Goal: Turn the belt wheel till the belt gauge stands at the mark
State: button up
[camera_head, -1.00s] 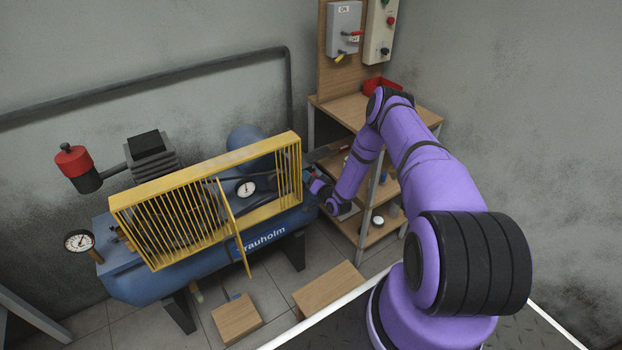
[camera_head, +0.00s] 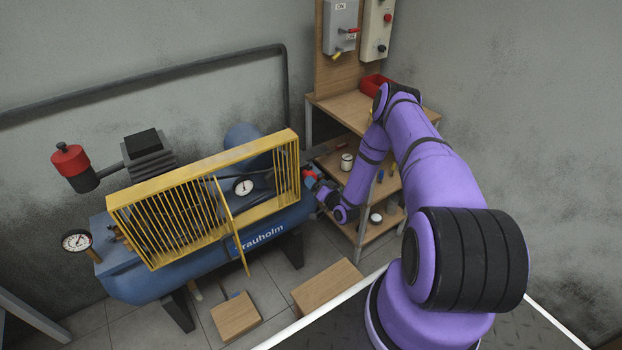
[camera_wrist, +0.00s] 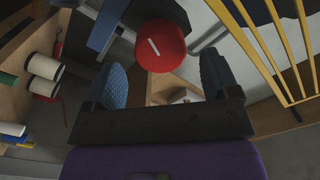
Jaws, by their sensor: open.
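A red round knob with a white line, apparently the belt wheel (camera_wrist: 160,46), is ahead of my gripper (camera_wrist: 162,78) in the wrist view. The two blue fingers are open, one on each side below the knob, and do not visibly grip it. In the head view my gripper (camera_head: 316,185) is at the right end of the blue compressor (camera_head: 200,263), with a bit of red at its tip. A white-faced dial, likely the belt gauge (camera_head: 243,187), sits in the yellow guard's opening. Its needle and mark are too small to read.
The yellow barred guard (camera_head: 185,218) is close beside the fingers and also shows in the wrist view (camera_wrist: 262,50). A wooden shelf unit (camera_head: 345,108) with small items stands behind my arm. Another dial (camera_head: 76,241) is at the compressor's left. Wooden boxes (camera_head: 328,288) lie on the floor.

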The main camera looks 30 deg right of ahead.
jog(key=s, duration=0.5)
jog(key=shift+s+d, duration=0.1)
dwell(1.8)
